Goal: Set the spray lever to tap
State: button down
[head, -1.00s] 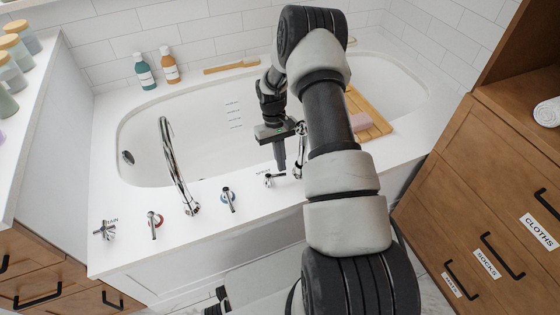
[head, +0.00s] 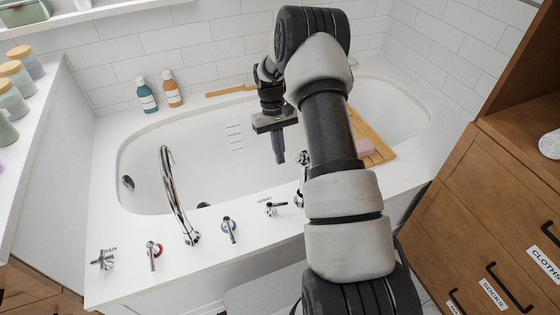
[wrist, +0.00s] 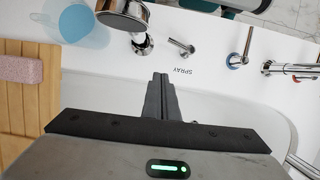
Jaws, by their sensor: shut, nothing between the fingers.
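The spray lever (head: 270,208) is a small chrome lever on the white tub deck, by the printed word SPRAY. In the head view its handle points right. It also shows in the wrist view (wrist: 181,47), beyond my fingertips, with the SPRAY label between. My gripper (head: 279,160) points down over the tub basin, behind the lever and apart from it. Its fingers are shut together and empty, as the wrist view shows (wrist: 160,80). The curved chrome tap (head: 172,190) stands left of the lever. Any tap mark by the lever is not readable.
A blue-marked handle (head: 228,228), a red-marked handle (head: 153,252) and a drain handle (head: 103,260) line the deck. The chrome hand shower (wrist: 125,12) stands beside the spray lever. A wooden tray (wrist: 45,100) with pink soap (wrist: 20,70) spans the tub. My arm covers the deck's right part.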

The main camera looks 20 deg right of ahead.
dwell(0.3)
jog(key=s+a+m+t+h+b, duration=0.1)
jog(key=s+a+m+t+b, duration=0.1)
jog(key=s+t, duration=0.5)
jog(key=s+f+m, duration=0.1)
jog(key=s, duration=0.3)
jog(key=shift+s+a, duration=0.2)
jog(key=shift+s, duration=0.15)
jog(key=b+x, duration=0.3)
jog(key=x, duration=0.7)
jog(key=shift+w+r, duration=0.1)
jog(key=shift+w, duration=0.05)
